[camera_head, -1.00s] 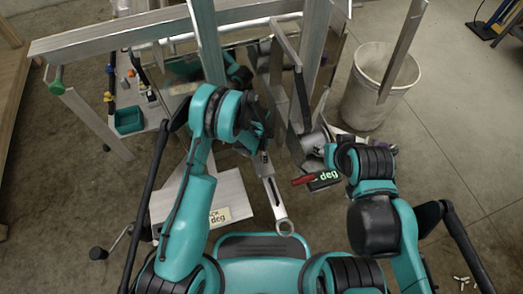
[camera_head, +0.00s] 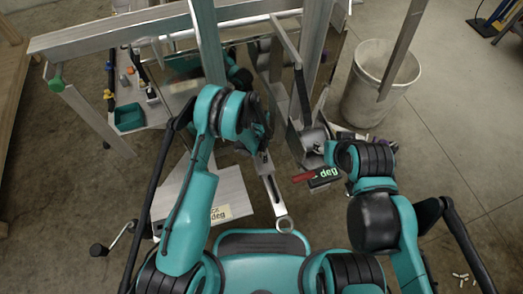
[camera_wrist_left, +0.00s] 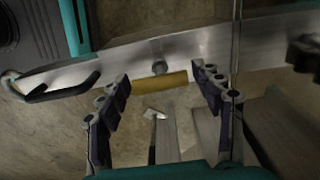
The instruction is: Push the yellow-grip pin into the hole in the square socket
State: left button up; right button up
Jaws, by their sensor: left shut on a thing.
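The yellow grip (camera_wrist_left: 160,83) of the pin lies across the left wrist view, between the fingertips of my left gripper (camera_wrist_left: 163,85), which is shut on it. A grey round-ended piece (camera_wrist_left: 160,68) shows just beyond the grip, against an aluminium rail (camera_wrist_left: 200,45); I cannot tell whether it is the pin's shaft. The square socket and its hole are not clear in either view. In the head view my left gripper (camera_head: 263,132) is mostly hidden by its arm, beside the metal frame. My right gripper (camera_head: 328,152) is near a grey cylinder; its fingers are not clear.
A dark display reading "deg" (camera_head: 325,174) is near my right gripper. A white bin (camera_head: 358,101) stands at the right, and a teal tray (camera_head: 130,119) at the left. Aluminium beams crowd the middle.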

pick_arm(q)
jog(key=o, duration=1.3)
jog(key=shift+f, duration=0.1)
jog(key=shift+o, duration=0.2)
notch_tip(320, 180, up, 12)
jog(key=shift+a, duration=0.25)
